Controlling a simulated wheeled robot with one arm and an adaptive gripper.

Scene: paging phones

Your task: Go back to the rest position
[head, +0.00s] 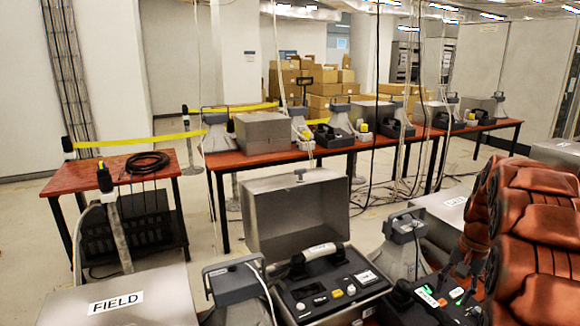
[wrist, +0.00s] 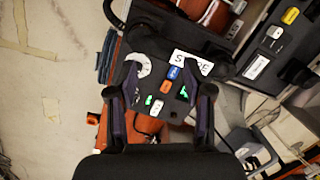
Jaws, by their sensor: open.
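My gripper (wrist: 160,85) shows in the wrist view with its two fingers spread apart and nothing between them. Beyond the fingers is a black phone panel (wrist: 148,88) with a dial, blue, orange, white and green buttons, and a white label partly hidden by the right finger. I cannot tell the gap between the fingers and the panel. In the head view, a dark panel with green and orange buttons (head: 440,296) sits at the lower right, partly hidden.
An open grey case (head: 298,215) with a phone panel (head: 325,291) stands front centre. A grey case labelled FIELD (head: 150,308) is at lower left. A long red table (head: 280,158) with several phones stands behind. A smaller red table (head: 85,177) is left. Cables hang down; floor shows between tables.

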